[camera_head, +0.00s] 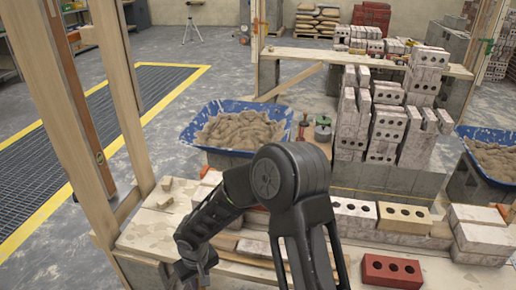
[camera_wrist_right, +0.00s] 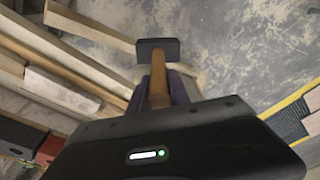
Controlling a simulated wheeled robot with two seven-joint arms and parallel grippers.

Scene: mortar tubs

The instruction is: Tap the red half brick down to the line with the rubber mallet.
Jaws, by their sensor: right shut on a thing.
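A red brick with holes (camera_head: 392,270) lies on the near wooden boards at the lower right in the head view. I cannot tell whether it is a half brick. A thin yellow line (camera_head: 385,193) runs along the front of the block wall. My right arm crosses the middle of the head view and reaches down to the lower left, where its gripper (camera_head: 195,268) is partly cut off. In the right wrist view my right gripper (camera_wrist_right: 160,95) is shut on the wooden handle of the mallet (camera_wrist_right: 158,50), whose dark head points away from me. My left gripper is not in view.
Blue mortar tubs (camera_head: 237,127) stand left of the wall and at the far right. A cream brick (camera_head: 405,217) and pale bricks lie in front of the wall. Wooden posts (camera_head: 75,100) rise at the left. In the wrist view, timber pieces (camera_wrist_right: 60,90) lie left of the mallet.

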